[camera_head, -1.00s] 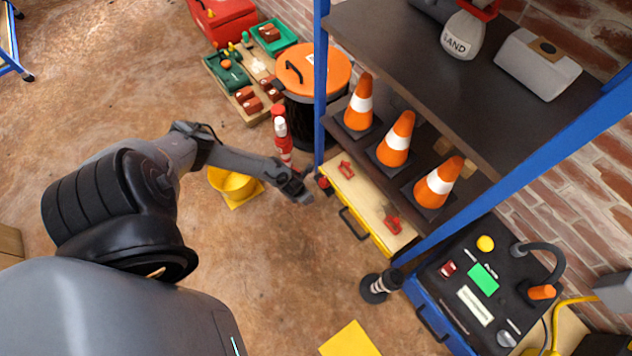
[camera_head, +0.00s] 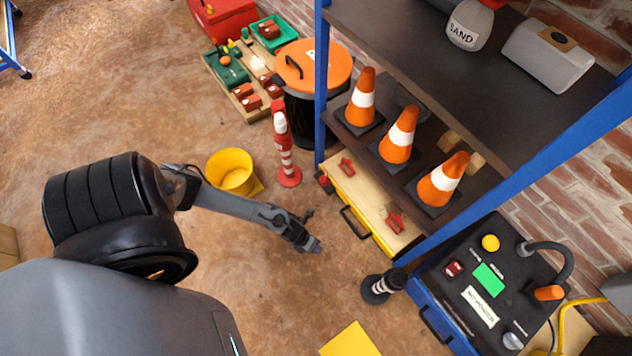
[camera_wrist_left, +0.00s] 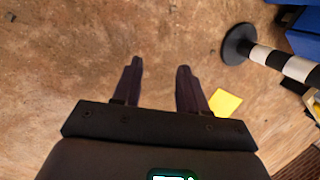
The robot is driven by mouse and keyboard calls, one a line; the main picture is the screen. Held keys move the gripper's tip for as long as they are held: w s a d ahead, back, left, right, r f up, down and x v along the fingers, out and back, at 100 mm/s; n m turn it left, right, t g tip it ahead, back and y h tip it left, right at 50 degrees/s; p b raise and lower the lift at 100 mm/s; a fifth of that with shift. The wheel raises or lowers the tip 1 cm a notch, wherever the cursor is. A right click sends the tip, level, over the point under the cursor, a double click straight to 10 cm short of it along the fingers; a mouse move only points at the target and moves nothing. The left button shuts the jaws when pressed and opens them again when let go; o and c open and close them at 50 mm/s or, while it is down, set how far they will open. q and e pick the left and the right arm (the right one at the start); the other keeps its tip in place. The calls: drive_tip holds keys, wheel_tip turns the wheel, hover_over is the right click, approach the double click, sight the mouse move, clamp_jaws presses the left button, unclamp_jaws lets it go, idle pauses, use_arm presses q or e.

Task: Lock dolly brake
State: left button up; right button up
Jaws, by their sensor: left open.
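My left gripper (camera_head: 317,246) hangs over the brown floor, to the left of the shelf's lower front. In the left wrist view its two fingers (camera_wrist_left: 160,66) are apart, with only floor between them. A low wooden platform (camera_head: 375,202) with a yellow side and a black handle sits under the shelf. Two red pieces lie on it, one at the far end (camera_head: 347,166) and one at the near end (camera_head: 395,221). I cannot tell whether this platform is the dolly or which part is the brake. My right gripper is not in view.
A black-and-white post (camera_head: 382,286) stands right of my gripper; it also shows in the wrist view (camera_wrist_left: 268,57). A blue-sided machine (camera_head: 480,290), red-and-white post (camera_head: 285,150), yellow bucket (camera_head: 231,170) and blue shelf upright (camera_head: 320,90) stand around. Floor below the gripper is clear.

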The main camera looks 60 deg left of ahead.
use_arm(q)
drive_tip(key=shift+n+h, duration=0.3)
drive_tip(key=shift+n, duration=0.6)
drive_tip(key=shift+s+d+r+b, duration=0.1)
drive_tip(key=shift+s+d+b, duration=0.1)
drive_tip(key=shift+d, duration=1.1)
drive_tip(key=shift+s+d+r+b, duration=0.1)
drive_tip(key=shift+s+d+b, duration=0.05)
drive_tip(key=shift+d, duration=1.1)
